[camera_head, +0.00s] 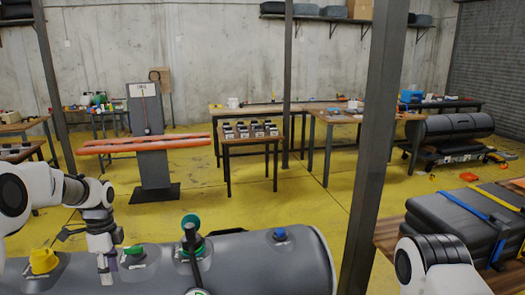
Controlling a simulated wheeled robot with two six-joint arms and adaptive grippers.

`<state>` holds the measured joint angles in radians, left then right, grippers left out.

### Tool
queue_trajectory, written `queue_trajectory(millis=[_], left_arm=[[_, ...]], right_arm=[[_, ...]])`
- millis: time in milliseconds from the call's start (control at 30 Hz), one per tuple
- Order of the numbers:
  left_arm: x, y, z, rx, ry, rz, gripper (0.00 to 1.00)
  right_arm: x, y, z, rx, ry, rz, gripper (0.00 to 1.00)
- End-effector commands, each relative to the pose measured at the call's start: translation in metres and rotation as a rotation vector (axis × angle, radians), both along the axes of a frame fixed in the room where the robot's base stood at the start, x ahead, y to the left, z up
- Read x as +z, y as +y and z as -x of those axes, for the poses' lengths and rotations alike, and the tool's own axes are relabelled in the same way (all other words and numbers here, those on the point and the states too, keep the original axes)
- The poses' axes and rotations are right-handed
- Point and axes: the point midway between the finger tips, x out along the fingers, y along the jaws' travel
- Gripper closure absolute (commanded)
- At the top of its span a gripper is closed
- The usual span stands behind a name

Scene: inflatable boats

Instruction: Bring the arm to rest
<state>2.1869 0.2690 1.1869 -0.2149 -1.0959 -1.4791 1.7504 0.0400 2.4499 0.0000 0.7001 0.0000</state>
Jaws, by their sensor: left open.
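My left arm comes in from the left, and its gripper (106,270) points down over the left part of a large grey inflatable tube (262,262). The gripper is open and holds nothing that I can see. It is close to a green valve cap (133,250) on its right; I cannot tell whether they touch. Only a white and black link of my right arm shows at the lower right, and its gripper is out of view.
A yellow fitting (43,261), a teal-topped fitting (191,222) and a blue cap (280,234) sit on the tube. A dark post (371,150) stands right of it. A strapped grey stack (455,222) lies at right.

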Motion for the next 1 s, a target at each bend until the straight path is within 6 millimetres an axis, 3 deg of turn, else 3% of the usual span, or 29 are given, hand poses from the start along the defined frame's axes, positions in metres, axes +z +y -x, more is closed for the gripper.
queue_trajectory(millis=[267,433,567,700,800,833,900,1000], left_arm=[[-0.084,-0.028,0.053,-0.044,0.190,0.009,0.58],[-0.158,-0.055,0.112,-0.045,0.306,0.017,0.58],[-0.232,-0.086,0.191,0.046,0.385,0.003,0.58],[-0.293,-0.118,0.300,0.279,0.409,-0.053,0.58],[-0.309,-0.135,0.377,0.563,0.353,-0.120,0.58],[-0.308,-0.137,0.393,0.656,0.318,-0.136,0.58],[-0.299,-0.140,0.409,0.880,0.212,-0.156,0.58],[-0.291,-0.139,0.401,1.165,0.047,-0.129,0.58]], right_arm=[[-0.009,0.000,0.000,0.000,0.000,0.000,0.10],[-0.015,0.000,0.000,0.000,0.001,0.000,0.10],[-0.023,0.000,0.000,0.000,0.001,0.000,0.10],[-0.030,0.000,0.000,0.000,0.000,0.000,0.10],[-0.033,0.000,0.000,0.000,0.001,0.000,0.10],[-0.033,0.000,0.000,0.000,0.001,0.000,0.10],[-0.032,0.000,0.000,0.000,0.001,0.000,0.10],[-0.032,0.000,0.000,0.000,0.001,0.000,0.10]])
